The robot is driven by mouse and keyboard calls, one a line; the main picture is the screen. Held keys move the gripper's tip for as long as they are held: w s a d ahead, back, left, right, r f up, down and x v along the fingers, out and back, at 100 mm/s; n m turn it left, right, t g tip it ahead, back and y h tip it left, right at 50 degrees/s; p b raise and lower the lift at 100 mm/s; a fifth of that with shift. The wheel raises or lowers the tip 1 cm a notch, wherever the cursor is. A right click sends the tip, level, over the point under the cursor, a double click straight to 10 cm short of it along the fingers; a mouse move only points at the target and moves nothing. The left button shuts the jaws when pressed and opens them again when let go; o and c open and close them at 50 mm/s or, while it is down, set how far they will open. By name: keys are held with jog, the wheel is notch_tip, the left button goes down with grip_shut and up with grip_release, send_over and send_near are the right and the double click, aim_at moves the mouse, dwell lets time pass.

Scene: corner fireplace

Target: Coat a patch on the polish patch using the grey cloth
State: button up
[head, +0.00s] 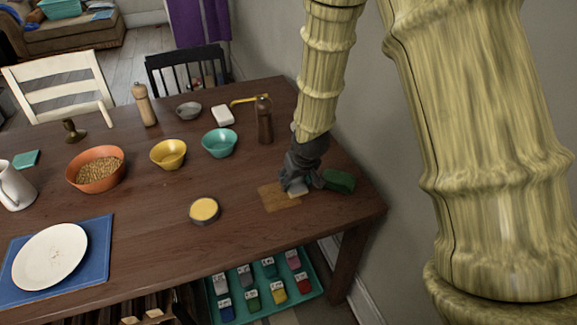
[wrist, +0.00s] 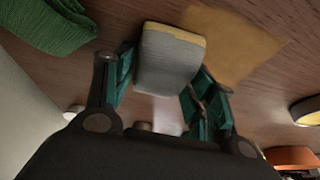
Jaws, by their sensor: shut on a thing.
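The polish patch (head: 279,198) is a tan square on the dark wooden table near its right end. It also shows in the wrist view (wrist: 240,45). My gripper (wrist: 167,72) is shut on the grey cloth (wrist: 168,62), a folded pad with a yellow far edge. In the head view the cloth (head: 298,188) shows as a pale bit under my dark gripper (head: 300,178), at the patch's right side. I cannot tell whether it touches the surface. A round tin with yellow content (head: 204,209) stands left of the patch.
A green cloth (head: 339,180) lies close to the right of my gripper. A pepper mill (head: 264,120), a teal bowl (head: 219,143) and a yellow bowl (head: 168,154) stand farther back. The wall is close on the right. Table between tin and patch is clear.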

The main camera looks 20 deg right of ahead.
jog(key=shift+a+r, duration=0.1)
jog(key=shift+s+a+p, duration=0.2)
jog(key=shift+a+p, duration=0.3)
jog(key=shift+a, duration=1.4)
notch_tip(320, 180, up, 8)
jog(key=p, duration=0.6)
jog(key=shift+s+f, duration=0.1)
jog(key=shift+f, duration=0.1)
